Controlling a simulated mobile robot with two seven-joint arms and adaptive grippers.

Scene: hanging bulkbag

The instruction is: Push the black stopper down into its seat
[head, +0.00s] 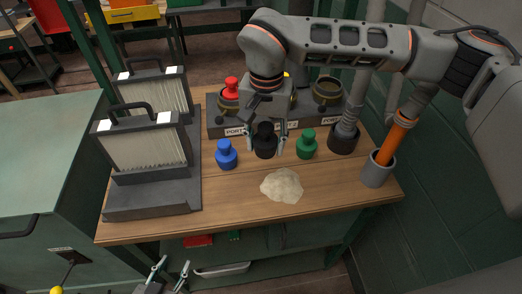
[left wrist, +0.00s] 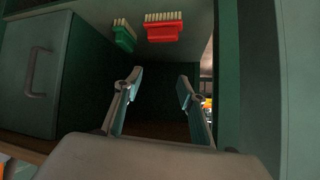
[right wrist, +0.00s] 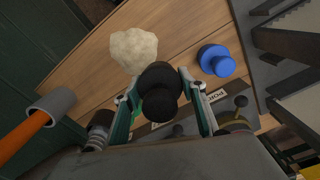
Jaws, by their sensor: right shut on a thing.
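The black stopper (head: 265,141) is between the fingers of my right gripper (head: 267,146), which is shut on it. It is in front of the grey port block (head: 221,131), between the blue and green stoppers; I cannot tell whether its base touches the table. The right wrist view shows the stopper (right wrist: 160,92) between both fingertips. On the block, a brass-coloured seat (head: 327,91) at the right looks open. A red stopper (head: 232,88) is at the left seat. The middle seat is mostly hidden by my arm. My left gripper (head: 168,274) is open and empty, low before the table.
A blue stopper (head: 227,154) and a green stopper (head: 306,143) stand beside the black one. A pale powder heap (head: 282,185) lies in front. Filter panels (head: 143,146) stand left; a grey cup with an orange handle (head: 377,172) is right. Brushes (left wrist: 163,26) show below the table.

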